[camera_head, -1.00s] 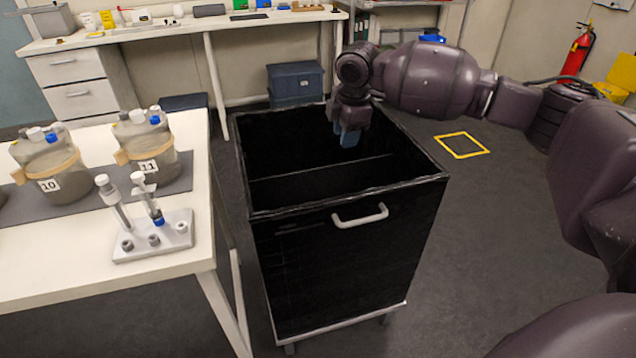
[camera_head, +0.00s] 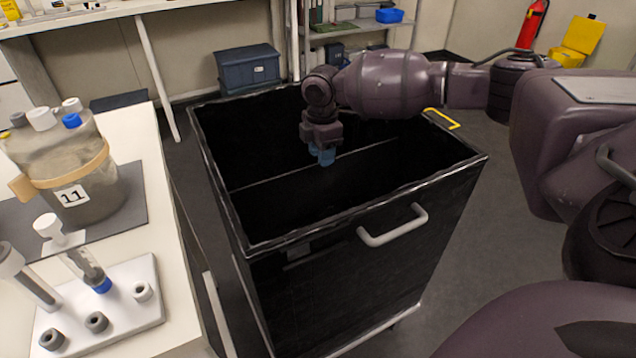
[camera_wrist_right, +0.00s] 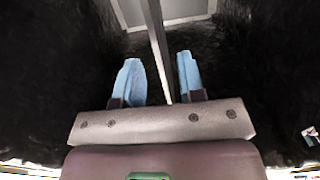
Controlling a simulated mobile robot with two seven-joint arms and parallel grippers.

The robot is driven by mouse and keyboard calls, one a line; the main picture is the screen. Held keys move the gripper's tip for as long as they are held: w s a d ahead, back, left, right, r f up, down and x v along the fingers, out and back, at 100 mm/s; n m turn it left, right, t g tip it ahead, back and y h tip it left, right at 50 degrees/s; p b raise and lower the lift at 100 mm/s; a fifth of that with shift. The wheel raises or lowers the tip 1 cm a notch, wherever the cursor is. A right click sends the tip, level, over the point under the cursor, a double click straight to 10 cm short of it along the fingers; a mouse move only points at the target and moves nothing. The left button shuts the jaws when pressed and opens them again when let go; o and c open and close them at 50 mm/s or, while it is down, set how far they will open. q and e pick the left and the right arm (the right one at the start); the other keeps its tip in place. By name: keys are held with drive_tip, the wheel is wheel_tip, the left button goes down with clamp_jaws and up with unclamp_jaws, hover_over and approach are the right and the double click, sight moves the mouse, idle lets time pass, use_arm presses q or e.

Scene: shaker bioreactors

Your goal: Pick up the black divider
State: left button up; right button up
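The black divider (camera_head: 270,178) stands upright inside the black open-topped bin (camera_head: 345,265), and its thin pale top edge runs across the inside. My right gripper (camera_head: 322,160) points down into the bin at this edge. In the right wrist view, the divider (camera_wrist_right: 157,35) runs between the two blue fingers of my right gripper (camera_wrist_right: 159,62). The fingers are apart, with gaps beside the divider, so the gripper is open. The divider's lower part is lost in the dark. My left gripper is not in view.
The bin's walls and rim surround my right gripper. A white table (camera_head: 165,215) at the left holds a bottle marked 11 (camera_head: 75,185) and a white tube rack (camera_head: 120,310). A white handle (camera_head: 393,228) sticks out from the bin's front.

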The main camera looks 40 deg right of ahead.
sight(322, 169)
drive_tip(key=shift+f, duration=0.2)
wheel_tip(322, 169, down, 5)
drive_tip(key=shift+w+d+b, duration=0.1)
drive_tip(key=shift+b, duration=1)
drive_tip(key=shift+r, duration=0.1)
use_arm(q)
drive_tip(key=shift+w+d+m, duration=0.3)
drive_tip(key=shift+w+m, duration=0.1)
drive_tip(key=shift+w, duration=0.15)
use_arm(e)
clamp_jaws()
